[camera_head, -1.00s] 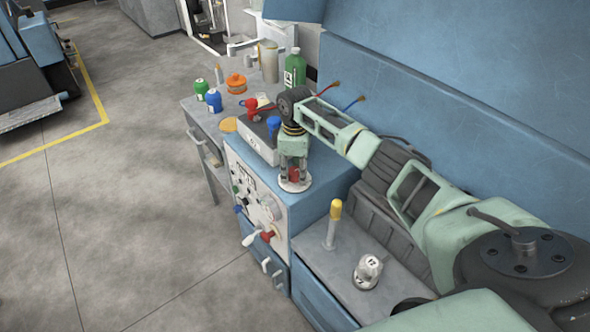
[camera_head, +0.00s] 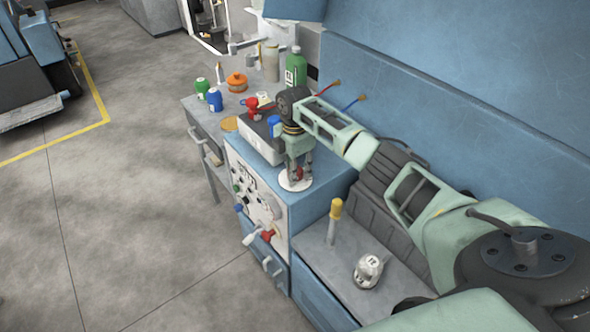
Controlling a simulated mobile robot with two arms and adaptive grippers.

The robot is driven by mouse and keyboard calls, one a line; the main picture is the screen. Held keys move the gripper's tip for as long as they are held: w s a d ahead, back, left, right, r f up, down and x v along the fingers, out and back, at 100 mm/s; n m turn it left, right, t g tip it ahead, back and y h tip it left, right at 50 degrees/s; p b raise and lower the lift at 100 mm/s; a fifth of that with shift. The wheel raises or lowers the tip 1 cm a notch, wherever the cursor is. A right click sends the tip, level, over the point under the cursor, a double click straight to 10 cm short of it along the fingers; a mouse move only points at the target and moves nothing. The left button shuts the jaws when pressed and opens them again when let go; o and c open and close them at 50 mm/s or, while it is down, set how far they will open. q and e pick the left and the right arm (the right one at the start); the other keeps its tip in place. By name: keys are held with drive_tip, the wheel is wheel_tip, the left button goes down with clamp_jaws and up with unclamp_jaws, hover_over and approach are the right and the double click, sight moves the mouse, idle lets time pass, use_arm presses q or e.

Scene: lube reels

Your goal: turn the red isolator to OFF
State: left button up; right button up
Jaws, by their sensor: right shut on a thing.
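A red knob (camera_head: 297,174) stands on a round white base (camera_head: 296,184) on top of the blue cabinet. It looks like the red isolator; its markings are too small to read. My right gripper (camera_head: 298,174) points down over the base and is shut on the red knob, with its fingers hiding much of it. A second red handle (camera_head: 268,237) sits low on the cabinet's white front panel, clear of my gripper. My left gripper is not in view.
A grey box (camera_head: 259,146) with red and blue fittings stands just behind my right gripper. A yellow-topped post (camera_head: 335,210) and a white numbered object (camera_head: 369,269) stand on the lower shelf. Bottles (camera_head: 215,100) stand on the far bench.

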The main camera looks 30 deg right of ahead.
drive_tip(key=shift+w+d+r+n, duration=0.1)
drive_tip(key=shift+w+r+n, duration=0.2)
drive_tip(key=shift+w+r, duration=0.05)
drive_tip(key=o, duration=0.9)
drive_tip(key=shift+o, duration=0.7)
drive_tip(key=shift+f, duration=0.2)
drive_tip(key=shift+s, duration=0.1)
wheel_tip(320, 180, up, 12)
drive_tip(key=shift+f, duration=0.1)
